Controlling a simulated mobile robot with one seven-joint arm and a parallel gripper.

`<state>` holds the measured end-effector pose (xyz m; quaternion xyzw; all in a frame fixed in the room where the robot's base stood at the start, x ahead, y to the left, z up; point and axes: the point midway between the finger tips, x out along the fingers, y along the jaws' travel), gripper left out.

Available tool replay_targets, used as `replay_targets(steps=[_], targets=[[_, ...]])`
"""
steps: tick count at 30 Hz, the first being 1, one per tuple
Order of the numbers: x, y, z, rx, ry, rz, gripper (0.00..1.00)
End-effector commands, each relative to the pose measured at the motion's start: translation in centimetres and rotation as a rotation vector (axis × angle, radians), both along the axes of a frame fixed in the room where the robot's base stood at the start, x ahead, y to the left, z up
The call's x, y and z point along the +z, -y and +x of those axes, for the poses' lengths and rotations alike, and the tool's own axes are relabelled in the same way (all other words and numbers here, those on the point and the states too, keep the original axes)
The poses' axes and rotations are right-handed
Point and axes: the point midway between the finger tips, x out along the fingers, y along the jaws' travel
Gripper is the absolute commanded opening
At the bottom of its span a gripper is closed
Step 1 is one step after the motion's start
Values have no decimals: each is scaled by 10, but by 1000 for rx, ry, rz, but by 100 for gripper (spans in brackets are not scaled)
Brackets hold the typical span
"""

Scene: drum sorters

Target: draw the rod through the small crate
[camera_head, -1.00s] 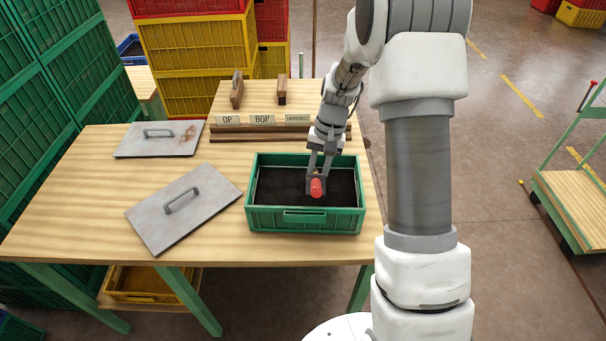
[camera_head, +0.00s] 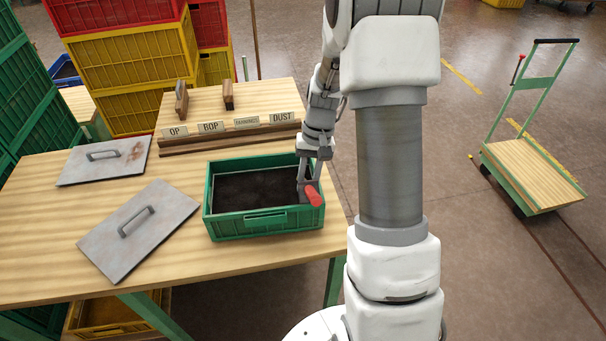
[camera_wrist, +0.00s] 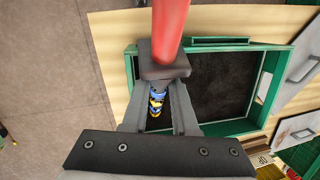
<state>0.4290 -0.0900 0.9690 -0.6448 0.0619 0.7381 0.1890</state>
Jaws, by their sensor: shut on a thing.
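The small crate (camera_head: 264,222) is green, with dark loose material (camera_head: 250,188) inside, and stands on the wooden table. My gripper (camera_head: 309,186) is over the crate's right end, pointing down. It is shut on the rod (camera_head: 315,198), whose red end sticks out toward the front right. The red part of the rod also shows in the wrist view (camera_wrist: 171,25), running up from the grey fingertips (camera_wrist: 164,68). A small blue and yellow patch (camera_wrist: 157,98) shows between the fingers. I cannot tell whether the rod's hidden lower end touches the dark material.
Two grey lids with handles lie left of the crate, one near (camera_head: 140,235) and one farther back (camera_head: 105,162). A sign rail (camera_head: 230,135) reading OP, BOP and DUST stands behind. Crate stacks (camera_head: 130,60) rise at the back left. A trolley (camera_head: 530,170) stands right.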

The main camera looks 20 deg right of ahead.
Motion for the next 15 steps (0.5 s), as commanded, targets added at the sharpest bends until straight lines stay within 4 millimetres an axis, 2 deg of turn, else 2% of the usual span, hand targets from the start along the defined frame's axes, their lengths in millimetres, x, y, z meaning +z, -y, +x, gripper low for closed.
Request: replay_targets(steps=[10, 15], targets=[[0, -11, -40, -1, 1, 0, 0], [1, -32, -31, 2, 1, 0, 0]])
